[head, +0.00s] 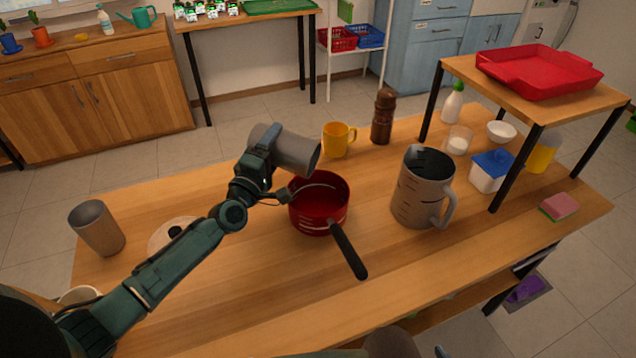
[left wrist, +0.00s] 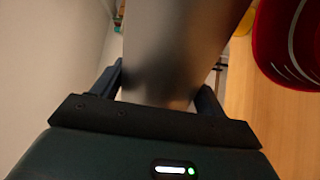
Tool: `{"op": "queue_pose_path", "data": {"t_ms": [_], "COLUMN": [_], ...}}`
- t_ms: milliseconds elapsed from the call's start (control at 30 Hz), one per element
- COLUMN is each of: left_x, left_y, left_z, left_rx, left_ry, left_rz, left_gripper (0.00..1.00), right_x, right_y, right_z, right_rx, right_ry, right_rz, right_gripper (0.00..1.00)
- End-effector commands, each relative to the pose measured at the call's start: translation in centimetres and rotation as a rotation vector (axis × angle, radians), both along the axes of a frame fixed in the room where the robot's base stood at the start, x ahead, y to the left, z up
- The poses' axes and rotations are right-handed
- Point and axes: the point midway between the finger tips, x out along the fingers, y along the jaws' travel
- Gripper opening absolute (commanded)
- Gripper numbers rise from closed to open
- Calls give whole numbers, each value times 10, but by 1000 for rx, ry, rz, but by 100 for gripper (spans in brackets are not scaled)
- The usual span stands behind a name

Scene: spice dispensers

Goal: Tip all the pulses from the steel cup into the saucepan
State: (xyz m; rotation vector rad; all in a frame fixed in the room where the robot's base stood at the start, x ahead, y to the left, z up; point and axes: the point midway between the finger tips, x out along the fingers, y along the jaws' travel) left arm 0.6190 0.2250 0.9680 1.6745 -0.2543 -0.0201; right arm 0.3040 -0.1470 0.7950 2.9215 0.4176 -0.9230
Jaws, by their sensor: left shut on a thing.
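My left gripper (head: 263,152) is shut on a grey steel cup (head: 292,150). The cup is tipped nearly onto its side, with its mouth end to the right, above the back left of the red saucepan (head: 322,222). The saucepan stands on the table with its black handle toward the front right. The cup also fills the middle of the left wrist view (left wrist: 170,45) between the fingers, with the saucepan (left wrist: 268,45) at the right. I see no pulses; the cup's inside is hidden and the pan's inside looks plain red. My right gripper is not in view.
A second steel cup (head: 97,230) stands at the left, near a pale lid (head: 160,240) partly behind my arm. A large grey jug (head: 410,205) stands right of the pan. A yellow mug (head: 337,142) and brown pepper mill (head: 382,118) stand behind.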

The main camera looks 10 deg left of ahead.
Motion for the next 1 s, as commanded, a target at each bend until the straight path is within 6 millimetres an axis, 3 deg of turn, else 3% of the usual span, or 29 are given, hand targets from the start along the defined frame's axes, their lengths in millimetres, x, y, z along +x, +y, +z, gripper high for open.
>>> {"op": "queue_pose_path", "data": {"t_ms": [1000], "left_x": [-1], "left_y": [-8], "left_z": [13], "left_rx": [130], "left_ry": [-24], "left_rz": [1], "left_gripper": [45], "right_x": [-4], "right_y": [-4], "right_z": [4], "right_rx": [-6], "right_ry": [31], "right_rz": [-19], "right_gripper": [36]}}
